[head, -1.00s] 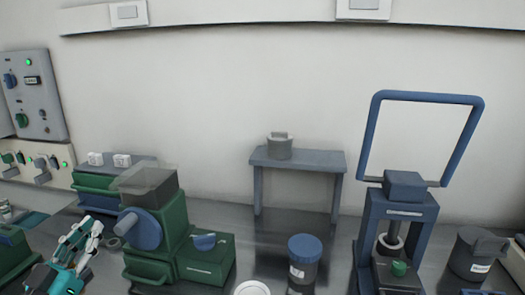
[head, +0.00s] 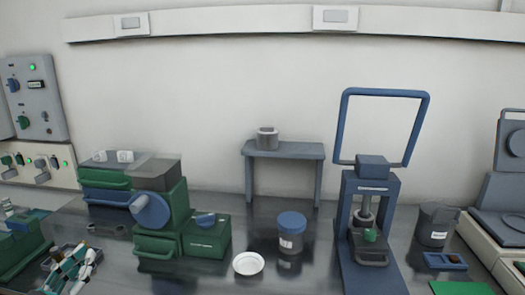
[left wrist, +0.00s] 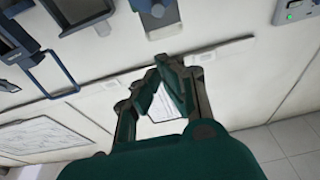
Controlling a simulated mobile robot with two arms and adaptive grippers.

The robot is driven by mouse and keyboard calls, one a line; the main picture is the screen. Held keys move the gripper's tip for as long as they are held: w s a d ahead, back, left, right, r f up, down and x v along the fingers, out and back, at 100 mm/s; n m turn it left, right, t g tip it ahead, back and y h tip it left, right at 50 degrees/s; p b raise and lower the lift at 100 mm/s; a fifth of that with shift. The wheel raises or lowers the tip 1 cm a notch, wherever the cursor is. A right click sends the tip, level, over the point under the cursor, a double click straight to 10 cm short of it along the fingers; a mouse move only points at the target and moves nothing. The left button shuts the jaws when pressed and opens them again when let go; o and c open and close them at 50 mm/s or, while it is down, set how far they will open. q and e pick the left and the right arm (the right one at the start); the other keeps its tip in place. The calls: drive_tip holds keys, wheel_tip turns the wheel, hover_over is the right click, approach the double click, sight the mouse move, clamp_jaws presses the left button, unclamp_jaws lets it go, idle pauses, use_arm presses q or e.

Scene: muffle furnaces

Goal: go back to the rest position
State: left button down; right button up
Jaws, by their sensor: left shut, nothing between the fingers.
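Pale wall and a hung sheet of paper lie behind the fingers there. It appears to touch nothing. My right gripper is in neither view.
The green machine (head: 160,215) stands nearest my left gripper. A white dish (head: 248,263), a blue-lidded jar (head: 291,232) and a blue press (head: 371,215) with a tall frame stand further right. A small grey table (head: 284,149) bears a pot. Bare metal bench lies between them.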

use_arm(q)
drive_tip(key=s+d+f+g+y, duration=0.1)
drive_tip(key=s+d+f+g, duration=0.15)
drive_tip(key=f, duration=0.45)
drive_tip(key=s+d+f+g, duration=0.2)
drive_tip(key=d+f+g, duration=0.1)
drive_tip(key=f, duration=0.3)
drive_tip(key=s+d+f+g+y, duration=0.1)
drive_tip(key=s+d+f+g, duration=0.15)
drive_tip(key=f, duration=0.45)
drive_tip(key=s+d+f+g, duration=0.3)
drive_tip(key=s+f+g, duration=0.2)
drive_tip(key=s, duration=0.3)
drive_tip(key=s+d+f+g, duration=0.3)
drive_tip(key=s+f+g, duration=0.15)
drive_tip(key=s, duration=0.45)
wheel_tip(320, 180, down, 24)
drive_tip(key=p, duration=0.3)
drive_tip(key=s+a+f+g+p, duration=0.1)
drive_tip(key=s+a+f+g, duration=0.1)
drive_tip(key=s+f, duration=1.2)
drive_tip(key=s+a, duration=0.1)
drive_tip(key=s, duration=0.2)
drive_tip(key=shift+s+m+y+p, duration=0.3)
drive_tip(key=shift+m+y, duration=0.1)
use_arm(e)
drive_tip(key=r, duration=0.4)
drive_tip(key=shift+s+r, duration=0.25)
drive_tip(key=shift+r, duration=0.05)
